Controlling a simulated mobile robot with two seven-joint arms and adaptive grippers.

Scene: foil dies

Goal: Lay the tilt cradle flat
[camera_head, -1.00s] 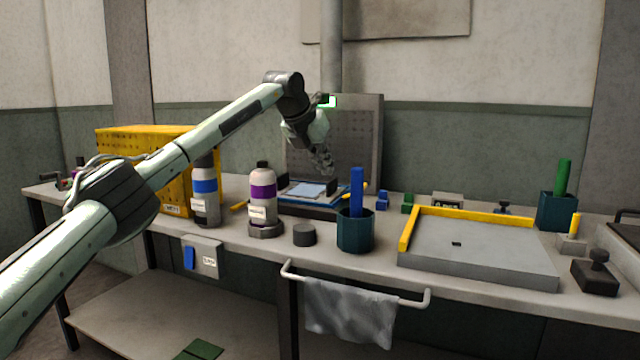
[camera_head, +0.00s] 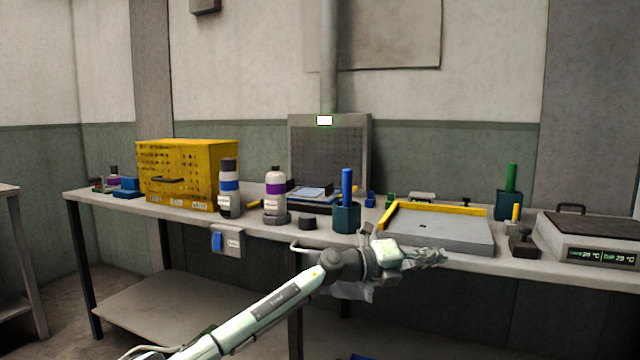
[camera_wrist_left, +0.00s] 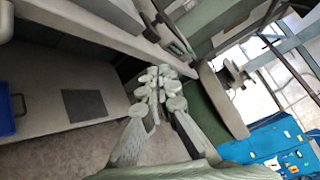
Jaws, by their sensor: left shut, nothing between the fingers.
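What looks like the tilt cradle (camera_head: 315,192) is a low dark frame with a pale blue plate, in front of the grey perforated panel in the head view. Its plate looks nearly level, but it is small and partly hidden by the bottle and the teal cup, so its exact tilt cannot be told. My left gripper (camera_head: 441,256) is shut and empty at the bench's front edge, before the grey tray, well right of the cradle and apart from it. The left wrist view shows its closed fingers (camera_wrist_left: 160,82), with no cradle in sight. My right gripper is not in view.
A purple-banded bottle (camera_head: 275,194) and a teal cup (camera_head: 346,219) with a blue stick stand before the cradle. A grey tray (camera_head: 440,232) with yellow edges lies to the right. A yellow cabinet (camera_head: 188,173) stands left. A towel rail (camera_head: 296,247) juts from the front edge.

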